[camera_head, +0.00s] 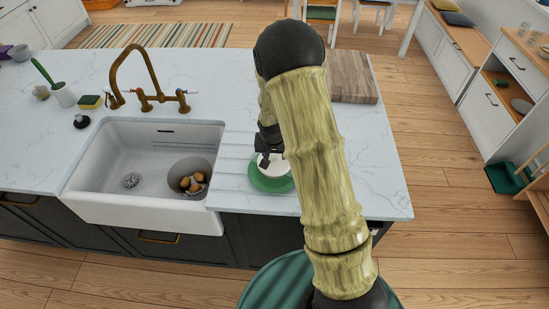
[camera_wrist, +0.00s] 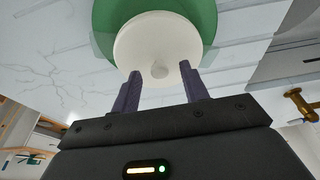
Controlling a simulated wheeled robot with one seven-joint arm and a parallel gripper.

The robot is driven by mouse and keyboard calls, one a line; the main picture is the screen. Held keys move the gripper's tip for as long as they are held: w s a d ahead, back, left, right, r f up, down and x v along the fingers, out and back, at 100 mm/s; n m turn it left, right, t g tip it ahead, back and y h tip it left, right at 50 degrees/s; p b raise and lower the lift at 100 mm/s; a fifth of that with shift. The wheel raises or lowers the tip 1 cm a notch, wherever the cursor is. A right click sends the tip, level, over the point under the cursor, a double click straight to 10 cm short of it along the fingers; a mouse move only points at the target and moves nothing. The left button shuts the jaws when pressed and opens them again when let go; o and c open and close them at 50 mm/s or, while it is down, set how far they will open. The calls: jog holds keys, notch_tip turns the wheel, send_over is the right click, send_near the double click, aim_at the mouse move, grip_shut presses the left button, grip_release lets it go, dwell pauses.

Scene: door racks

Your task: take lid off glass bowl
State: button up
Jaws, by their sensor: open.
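A round white lid (camera_head: 274,167) with a small knob sits over a green bowl (camera_head: 271,184) on the counter, right of the sink. In the wrist view the lid (camera_wrist: 150,42) shows its pale knob, and the green bowl (camera_wrist: 110,15) shows around it. My gripper (camera_head: 266,160) is at the lid and partly covers it in the head view. In the wrist view my gripper (camera_wrist: 160,74) is open, with one finger on each side of the knob. I cannot tell whether the fingers touch the lid.
The white sink (camera_head: 145,165) holds a pot (camera_head: 190,170) with potatoes. A brass faucet (camera_head: 145,85) stands behind it. A wooden board (camera_head: 351,78) lies at the back right of the counter. The counter's front edge is close to the bowl; the marble to its right is clear.

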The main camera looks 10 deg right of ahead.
aim_at(274, 157)
jog(key=shift+f, duration=0.25)
dwell(0.3)
grip_shut()
jog(key=shift+r, duration=0.1)
notch_tip(274, 157, up, 10)
jog(key=b, duration=0.3)
dwell(0.4)
